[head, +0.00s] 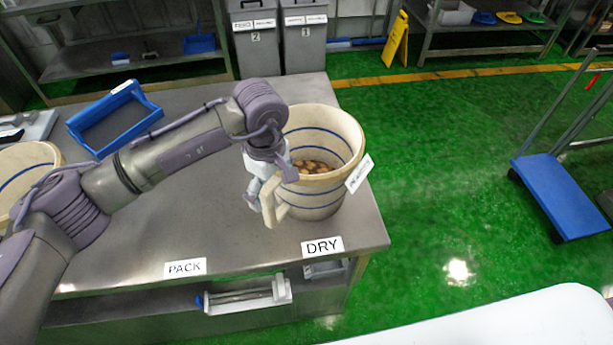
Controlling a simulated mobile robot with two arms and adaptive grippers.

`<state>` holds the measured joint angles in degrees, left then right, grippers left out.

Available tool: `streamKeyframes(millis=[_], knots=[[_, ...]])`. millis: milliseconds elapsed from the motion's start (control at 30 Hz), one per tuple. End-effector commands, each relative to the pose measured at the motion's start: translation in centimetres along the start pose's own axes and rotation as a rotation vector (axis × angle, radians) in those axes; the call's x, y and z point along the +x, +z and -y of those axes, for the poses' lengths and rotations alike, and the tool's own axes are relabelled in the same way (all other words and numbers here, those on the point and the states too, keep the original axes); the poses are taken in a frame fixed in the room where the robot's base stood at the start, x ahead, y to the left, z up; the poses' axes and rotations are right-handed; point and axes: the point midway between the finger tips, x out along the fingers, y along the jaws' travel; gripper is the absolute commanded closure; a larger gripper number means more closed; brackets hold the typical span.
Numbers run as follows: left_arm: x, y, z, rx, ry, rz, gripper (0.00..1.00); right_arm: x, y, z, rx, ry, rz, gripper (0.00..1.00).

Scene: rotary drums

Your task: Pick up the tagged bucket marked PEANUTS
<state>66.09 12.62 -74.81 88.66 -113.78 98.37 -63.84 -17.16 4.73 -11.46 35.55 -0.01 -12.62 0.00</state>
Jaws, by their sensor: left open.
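The tagged bucket (318,201) is cream with blue bands and stands upright on the steel table near its right end. Brown nuts (314,167) lie inside it. A white tag (358,174) hangs at its right rim; its lettering is too small to read surely. A cream handle (272,203) sticks out at its front left. My left gripper (271,187) is open at the bucket's left side, close by the rim and handle; whether it touches them I cannot tell. The gripper and arm hide part of the bucket's left side. My right gripper is not in view.
The steel table (225,235) bears PACK and DRY labels. A blue tray (115,117) and another cream bucket (22,172) stand at the left. Bins (254,47), a yellow floor sign (396,42) and a blue cart (562,192) stand beyond. The green floor at right is mostly clear.

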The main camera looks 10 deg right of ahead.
Motion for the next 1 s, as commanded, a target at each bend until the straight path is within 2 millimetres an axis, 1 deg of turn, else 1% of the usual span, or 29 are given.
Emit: streamKeyframes(millis=[67,100,267,500,600,867,1000], knots=[[-0.01,0.01,-0.02,0.0,0.0,0.0,0.07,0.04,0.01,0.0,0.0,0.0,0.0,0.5],[-0.02,0.01,-0.02,0.0,0.001,0.0,0.14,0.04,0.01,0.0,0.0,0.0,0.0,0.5],[-0.03,0.02,-0.01,0.0,0.0,0.0,0.4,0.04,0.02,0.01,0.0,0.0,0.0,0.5],[0.03,0.02,0.05,0.0,-0.002,0.001,0.8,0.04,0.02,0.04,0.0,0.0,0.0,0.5],[-0.16,0.03,-0.07,0.001,0.003,0.001,0.95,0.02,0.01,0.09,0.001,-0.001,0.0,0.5],[-0.15,0.03,-0.04,0.001,0.002,0.001,0.95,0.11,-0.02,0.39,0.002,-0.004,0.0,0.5],[-0.63,-0.01,-0.11,0.001,0.004,0.0,0.95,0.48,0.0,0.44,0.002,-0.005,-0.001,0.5]])
